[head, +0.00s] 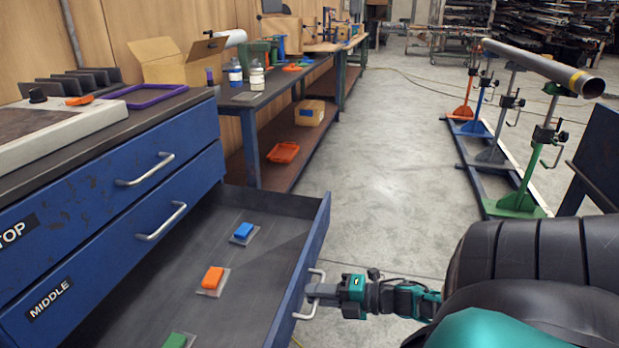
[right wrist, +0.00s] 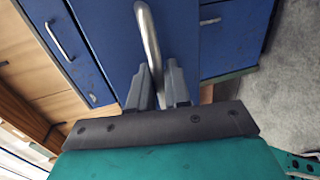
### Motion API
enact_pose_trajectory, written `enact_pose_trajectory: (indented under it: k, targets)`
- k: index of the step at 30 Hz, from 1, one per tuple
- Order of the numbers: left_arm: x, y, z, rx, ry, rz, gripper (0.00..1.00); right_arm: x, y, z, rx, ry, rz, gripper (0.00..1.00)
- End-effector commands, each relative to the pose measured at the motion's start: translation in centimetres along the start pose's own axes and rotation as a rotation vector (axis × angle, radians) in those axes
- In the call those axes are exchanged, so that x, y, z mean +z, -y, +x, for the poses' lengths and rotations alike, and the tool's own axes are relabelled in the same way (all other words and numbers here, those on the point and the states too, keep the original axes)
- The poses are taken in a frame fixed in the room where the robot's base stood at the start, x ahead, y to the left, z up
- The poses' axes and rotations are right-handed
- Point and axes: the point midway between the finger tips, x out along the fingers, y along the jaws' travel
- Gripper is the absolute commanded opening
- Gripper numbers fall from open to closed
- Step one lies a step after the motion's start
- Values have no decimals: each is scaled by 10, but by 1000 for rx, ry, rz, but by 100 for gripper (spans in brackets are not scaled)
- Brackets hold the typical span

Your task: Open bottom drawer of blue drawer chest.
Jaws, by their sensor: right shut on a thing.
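The blue drawer chest (head: 130,185) stands at the left in the head view, with drawers labelled TOP and MIDDLE shut. The bottom drawer (head: 270,250) is pulled far out, and its dark inside shows. Its silver handle (head: 312,296) is on the drawer front. My right gripper (head: 318,290) is shut on this handle. In the right wrist view the handle (right wrist: 148,40) runs between the two grey fingers (right wrist: 160,88), against the blue drawer front. My left gripper is not in view.
Blue (head: 243,231), orange (head: 212,278) and green (head: 176,340) blocks lie in the open drawer. A workbench (head: 262,98) stands behind the chest. A pipe (head: 545,66) rests on coloured stands at the right. The concrete floor (head: 400,180) between is clear.

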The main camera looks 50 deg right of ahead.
Motion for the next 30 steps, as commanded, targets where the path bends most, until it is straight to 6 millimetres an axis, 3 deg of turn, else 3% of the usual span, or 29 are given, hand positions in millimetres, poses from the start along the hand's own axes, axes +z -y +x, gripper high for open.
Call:
enact_pose_trajectory:
  k: [10, 11, 14, 23, 30]
  targets:
    - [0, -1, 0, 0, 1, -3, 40, 1, 0, -1, 0, 3, 0, 0]
    - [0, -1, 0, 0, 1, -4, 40, 1, 0, -1, 0, 3, 0, 19]
    - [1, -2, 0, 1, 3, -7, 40, 1, 0, -1, 0, 2, 0, 29]
    - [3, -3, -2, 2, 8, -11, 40, 0, 0, -4, -1, 1, 1, 29]
    - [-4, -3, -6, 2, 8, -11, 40, 0, 0, -44, -5, 2, 3, 29]
